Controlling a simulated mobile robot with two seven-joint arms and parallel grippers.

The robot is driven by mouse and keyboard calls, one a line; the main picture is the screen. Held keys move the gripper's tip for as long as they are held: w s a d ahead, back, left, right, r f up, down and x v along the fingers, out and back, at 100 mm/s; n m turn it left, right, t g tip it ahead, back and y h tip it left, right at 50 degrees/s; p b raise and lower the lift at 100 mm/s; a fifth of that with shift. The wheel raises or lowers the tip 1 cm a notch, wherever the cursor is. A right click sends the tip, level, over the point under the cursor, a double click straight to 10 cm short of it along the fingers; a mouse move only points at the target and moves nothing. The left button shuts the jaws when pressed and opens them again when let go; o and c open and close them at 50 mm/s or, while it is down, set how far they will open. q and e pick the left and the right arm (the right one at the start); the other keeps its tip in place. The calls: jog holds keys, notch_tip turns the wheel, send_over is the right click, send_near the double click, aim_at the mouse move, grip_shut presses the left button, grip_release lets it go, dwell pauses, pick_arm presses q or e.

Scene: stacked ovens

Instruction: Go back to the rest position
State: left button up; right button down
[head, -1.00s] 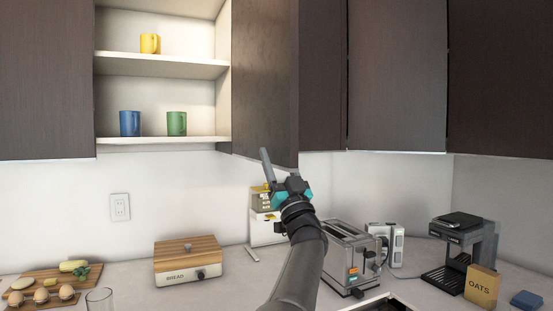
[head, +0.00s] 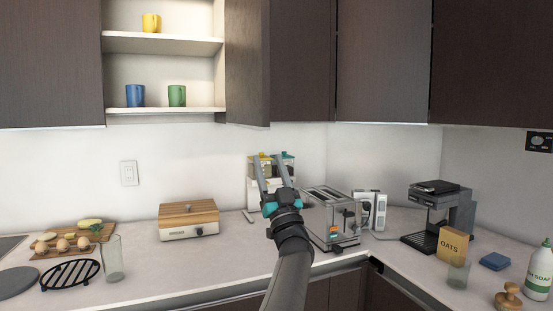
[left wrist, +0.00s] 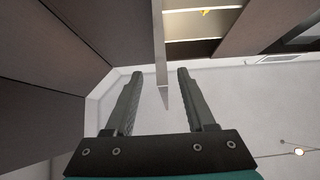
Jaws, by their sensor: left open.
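My left gripper (head: 270,172) is raised in front of the white wall in the head view, with its fingers pointing up. It is open and empty, and it partly covers a dispenser with yellow and teal tops (head: 284,160) behind it. In the left wrist view its two fingers (left wrist: 158,75) stand apart with nothing between them. The edge of the open cabinet door (left wrist: 159,45) shows past the fingertips. My right gripper is not in view.
The open cabinet (head: 163,110) holds a yellow mug (head: 152,23), a blue mug (head: 135,96) and a green mug (head: 177,96). Its open door (head: 247,60) hangs above the gripper. A toaster (head: 331,220), bread box (head: 188,221) and coffee machine (head: 440,215) stand on the counter (head: 200,262).

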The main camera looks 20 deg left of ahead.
pick_arm(q)
notch_tip(320, 180, down, 26)
jog(key=d+m+h, duration=0.2)
jog(key=m+h, duration=0.6)
jog(key=h, duration=0.3)
jog(key=s+d+f+m+g+h, duration=0.1)
jog(key=s+f+g+h, duration=0.15)
jog(key=s+f, duration=0.75)
jog(key=s+d+f+m+g+h, duration=0.15)
jog(key=f+g, duration=0.25)
jog(key=f, duration=1.5)
jog(key=s+f+g+h, duration=0.1)
jog(key=s+f+g, duration=0.3)
jog(key=s+f, duration=0.75)
jog(key=s+f+g+h, duration=0.1)
jog(key=s+f+g, duration=0.3)
jog(key=s+f, duration=0.7)
jog(key=s+a+f+g, duration=0.1)
jog(key=s+g, duration=0.1)
jog(key=s, duration=1.3)
jog(key=s+a+f+g, duration=0.1)
jog(key=s+f+g, duration=0.1)
jog(key=s, duration=1.3)
jog(key=shift+a+f+g, duration=0.15)
jog(key=shift+f+g, duration=0.15)
jog(key=shift+g, duration=0.55)
